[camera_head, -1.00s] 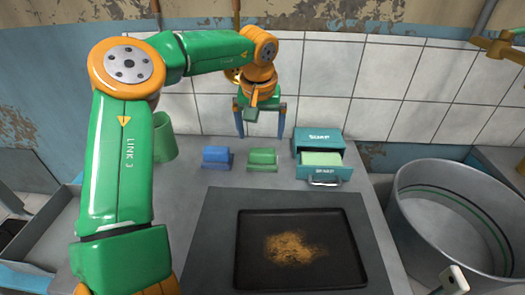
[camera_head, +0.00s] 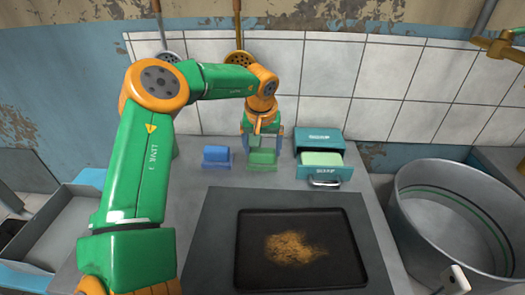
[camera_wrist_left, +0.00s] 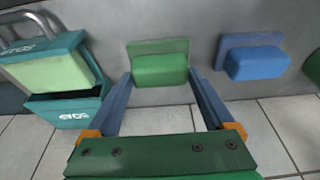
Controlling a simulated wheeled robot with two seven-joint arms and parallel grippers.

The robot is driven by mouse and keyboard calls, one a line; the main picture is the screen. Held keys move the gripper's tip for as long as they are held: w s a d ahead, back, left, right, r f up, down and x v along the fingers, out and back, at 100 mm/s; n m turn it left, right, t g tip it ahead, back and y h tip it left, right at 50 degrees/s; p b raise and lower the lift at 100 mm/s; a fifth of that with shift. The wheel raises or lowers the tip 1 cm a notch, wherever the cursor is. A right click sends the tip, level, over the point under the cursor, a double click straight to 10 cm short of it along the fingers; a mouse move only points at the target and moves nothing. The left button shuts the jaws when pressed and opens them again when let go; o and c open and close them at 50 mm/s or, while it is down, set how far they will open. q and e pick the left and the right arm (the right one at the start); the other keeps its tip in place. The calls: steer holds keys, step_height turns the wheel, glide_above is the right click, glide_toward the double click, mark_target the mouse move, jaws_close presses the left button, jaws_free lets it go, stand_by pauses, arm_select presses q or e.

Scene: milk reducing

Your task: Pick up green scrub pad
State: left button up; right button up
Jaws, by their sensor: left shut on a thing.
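The green scrub pad (camera_head: 262,158) stands on the counter behind the dark mat, between a blue pad and a teal box. My left gripper (camera_head: 262,147) has come down over it from above, one finger on each side. In the left wrist view the green scrub pad (camera_wrist_left: 160,64) sits between the tips of the two blue fingers of my left gripper (camera_wrist_left: 160,80), which are shut on it. It appears to be still at counter height. My right gripper is not in view.
The teal box (camera_head: 322,172) with a light green block (camera_head: 321,159) is close on the right. A black tray (camera_head: 302,275) with brown residue lies in front. A large metal pot (camera_head: 450,218) stands far right.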

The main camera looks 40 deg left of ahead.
arm_select(q)
steer(key=shift+r, duration=0.1)
step_height(320, 180, up, 8)
steer(key=shift+w+r+p, duration=0.1)
steer(key=shift+p, duration=0.8)
step_height(320, 180, up, 10)
steer(key=p, duration=0.4)
glide_above(263, 151)
